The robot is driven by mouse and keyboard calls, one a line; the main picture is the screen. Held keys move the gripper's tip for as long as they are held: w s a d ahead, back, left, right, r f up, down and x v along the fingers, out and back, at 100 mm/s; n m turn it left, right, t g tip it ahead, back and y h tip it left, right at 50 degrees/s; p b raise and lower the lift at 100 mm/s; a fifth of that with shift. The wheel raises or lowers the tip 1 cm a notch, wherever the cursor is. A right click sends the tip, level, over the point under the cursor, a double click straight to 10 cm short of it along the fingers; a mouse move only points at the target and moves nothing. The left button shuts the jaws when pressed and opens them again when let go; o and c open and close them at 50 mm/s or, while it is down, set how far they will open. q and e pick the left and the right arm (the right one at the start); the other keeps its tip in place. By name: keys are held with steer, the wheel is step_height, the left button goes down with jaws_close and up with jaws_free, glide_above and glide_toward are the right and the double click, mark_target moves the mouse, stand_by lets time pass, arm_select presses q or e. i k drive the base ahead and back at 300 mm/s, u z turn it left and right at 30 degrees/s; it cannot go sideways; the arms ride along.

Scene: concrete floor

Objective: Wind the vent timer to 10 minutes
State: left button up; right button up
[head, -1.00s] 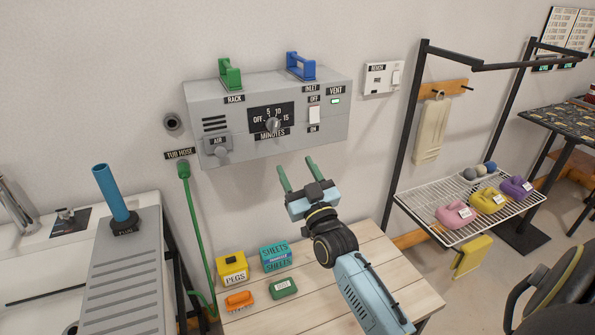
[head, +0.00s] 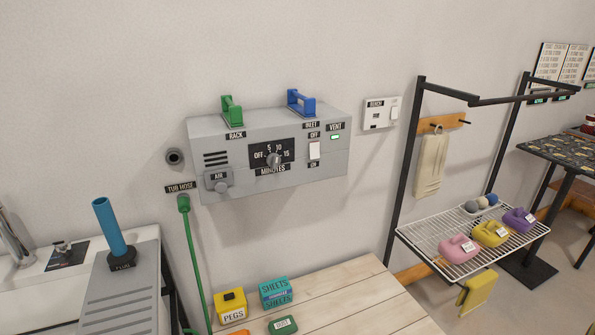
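The vent timer is a dark dial plate (head: 256,153) on the front of a grey wall box (head: 228,184). Its marks read OFF, 5, 10 and 15, with MINUTES below. The grey timer knob (head: 274,161) sits at the middle of the dial; its pointer is too small to read surely. To its right are a white rocker switch (head: 314,150) marked OFF and ON, and a green-lit VENT lamp (head: 335,137). Neither gripper is in view, and nothing touches the knob.
A green handle (head: 232,111) and a blue handle (head: 301,103) stand on the box. An AIR knob (head: 220,184) is at its lower left. Below is a wooden table (head: 345,300) with small boxes. A wire shelf (head: 455,254) stands right. The space before the box is clear.

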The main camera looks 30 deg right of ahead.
mark_target(273, 159)
steer(key=z, duration=0.9)
steer(key=i, duration=0.3)
